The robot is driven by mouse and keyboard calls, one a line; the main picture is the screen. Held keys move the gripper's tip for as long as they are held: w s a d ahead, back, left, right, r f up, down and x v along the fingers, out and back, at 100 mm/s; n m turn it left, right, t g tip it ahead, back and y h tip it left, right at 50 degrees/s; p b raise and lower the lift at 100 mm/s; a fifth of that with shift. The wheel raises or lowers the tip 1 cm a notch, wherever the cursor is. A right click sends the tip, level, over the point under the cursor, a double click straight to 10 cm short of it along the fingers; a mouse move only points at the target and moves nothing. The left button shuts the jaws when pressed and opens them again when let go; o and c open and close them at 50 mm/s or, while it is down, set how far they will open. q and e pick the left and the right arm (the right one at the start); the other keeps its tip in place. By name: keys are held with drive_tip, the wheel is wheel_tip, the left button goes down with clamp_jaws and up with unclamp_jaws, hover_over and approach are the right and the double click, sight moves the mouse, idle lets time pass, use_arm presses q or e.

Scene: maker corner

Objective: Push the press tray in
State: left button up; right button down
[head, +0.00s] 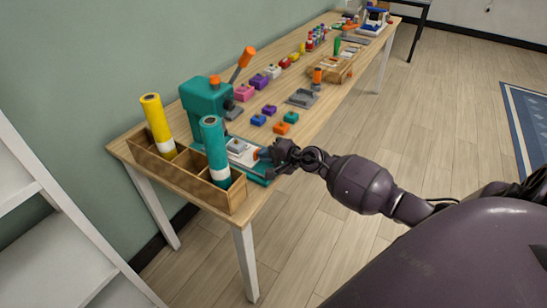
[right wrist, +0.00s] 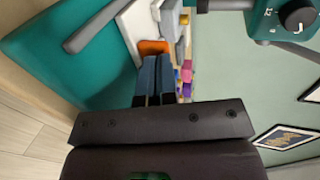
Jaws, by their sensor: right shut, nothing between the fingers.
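The teal press (head: 202,98) with its orange-tipped lever (head: 246,57) raised stands near the table's near end. Its white press tray (head: 240,151) sticks out over the teal base, with a grey block (head: 236,146) on it. In the right wrist view the white tray (right wrist: 136,29) ends in an orange pull (right wrist: 152,47). My right gripper (head: 268,155) is shut and empty, at the tray's front end. In the wrist view its fingertips (right wrist: 156,60) are right at the orange pull; I cannot tell if they touch. My left gripper is not in view.
A wooden box (head: 187,179) with a yellow roll (head: 157,124) and a teal roll (head: 214,148) stands left of the tray. Several small coloured blocks and a grey plate (head: 302,97) lie farther along the table (head: 313,118).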

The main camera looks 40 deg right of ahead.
sight(243, 146)
drive_tip(key=w, duration=0.1)
drive_tip(key=w+a, duration=0.1)
drive_tip(key=w, duration=0.1)
drive_tip(key=w+a, duration=0.1)
drive_tip(key=shift+w+f+b, duration=0.1)
drive_tip(key=shift+w+b, duration=0.2)
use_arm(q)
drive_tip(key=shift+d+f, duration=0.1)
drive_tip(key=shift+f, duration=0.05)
use_arm(e)
drive_tip(key=shift+w+r, duration=0.1)
drive_tip(key=shift+r, duration=0.15)
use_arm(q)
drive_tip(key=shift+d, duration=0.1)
